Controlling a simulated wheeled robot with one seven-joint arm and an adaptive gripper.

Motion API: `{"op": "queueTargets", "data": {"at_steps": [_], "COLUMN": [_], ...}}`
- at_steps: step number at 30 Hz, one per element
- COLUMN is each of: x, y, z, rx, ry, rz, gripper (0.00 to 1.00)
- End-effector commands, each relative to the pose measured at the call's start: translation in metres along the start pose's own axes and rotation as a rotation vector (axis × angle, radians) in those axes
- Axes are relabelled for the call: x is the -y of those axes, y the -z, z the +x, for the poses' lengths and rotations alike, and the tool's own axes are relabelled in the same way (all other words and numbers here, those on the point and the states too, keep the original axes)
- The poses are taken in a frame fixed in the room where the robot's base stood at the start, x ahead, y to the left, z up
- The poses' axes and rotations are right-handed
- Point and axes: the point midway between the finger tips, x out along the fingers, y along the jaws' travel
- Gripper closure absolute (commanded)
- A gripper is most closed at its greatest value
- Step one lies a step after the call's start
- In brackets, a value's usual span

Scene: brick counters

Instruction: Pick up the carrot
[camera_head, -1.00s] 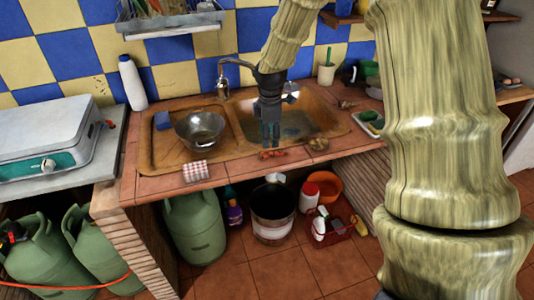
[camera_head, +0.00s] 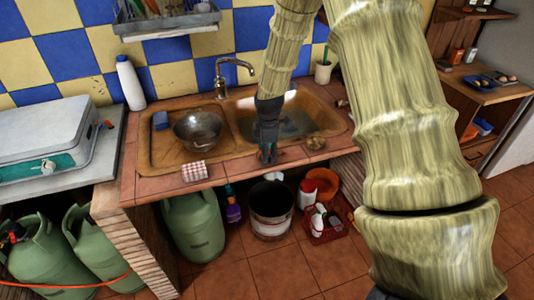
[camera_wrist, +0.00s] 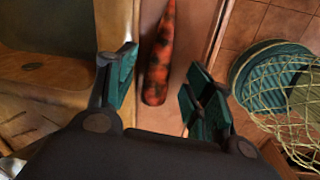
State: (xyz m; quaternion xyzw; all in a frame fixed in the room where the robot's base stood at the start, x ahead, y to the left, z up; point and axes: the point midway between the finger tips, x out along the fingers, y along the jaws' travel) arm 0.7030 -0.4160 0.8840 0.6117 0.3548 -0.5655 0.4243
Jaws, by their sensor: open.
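The carrot (camera_wrist: 160,58) is orange with dark patches and lies on the tiled counter edge in front of the sink. In the wrist view it sits between the two open green-padded fingers of my gripper (camera_wrist: 160,95), with a gap to the finger on each side. In the head view my gripper (camera_head: 268,155) is low at the counter's front edge and mostly hides the carrot there.
The sink (camera_head: 235,120) lies just behind, with a metal colander (camera_head: 198,128) in its left part. A checkered cloth (camera_head: 195,172) lies to the left on the counter. A round brown item (camera_head: 315,142) lies to the right. Below stands a bucket (camera_head: 271,222).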

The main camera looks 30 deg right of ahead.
Motion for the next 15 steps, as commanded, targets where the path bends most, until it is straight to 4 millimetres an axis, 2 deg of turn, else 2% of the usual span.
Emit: {"op": "queueTargets", "data": {"at_steps": [10, 15], "x": [-0.0004, -0.0004], "y": [0.0003, 0.0003], "z": [0.0036, 0.0035], "rx": [0.0, 0.0], "ry": [-0.001, -0.001], "rz": [-0.001, -0.001], "gripper": [0.5, 0.81]}}
